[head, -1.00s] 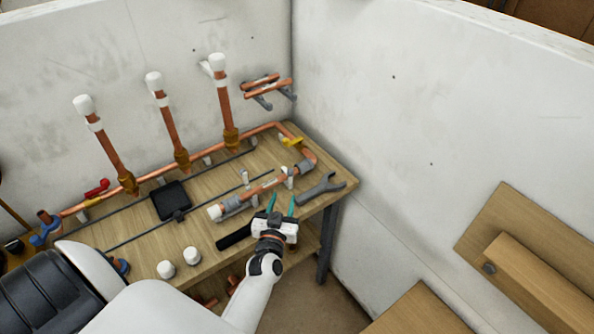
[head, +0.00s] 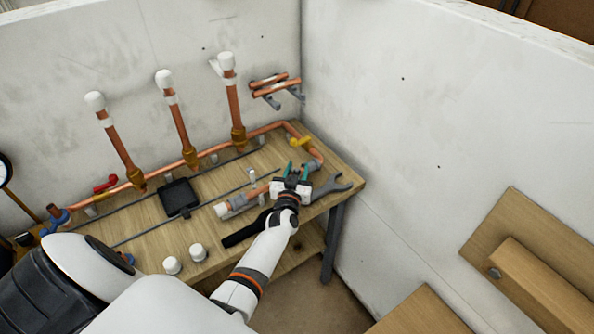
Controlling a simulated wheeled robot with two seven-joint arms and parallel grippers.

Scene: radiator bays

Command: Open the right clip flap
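The left clip's white flap (head: 252,176) stands upright at the pipe, left of the gripper. The pipe has a white cap (head: 222,210) on its left end. My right gripper is not in view.
A grey open-ended wrench (head: 331,187) lies just right of the gripper. A black bar (head: 246,232) and two white caps (head: 198,252) lie near the front edge. A black tray (head: 179,197) and three upright capped pipes (head: 180,133) stand behind. White walls enclose the corner.

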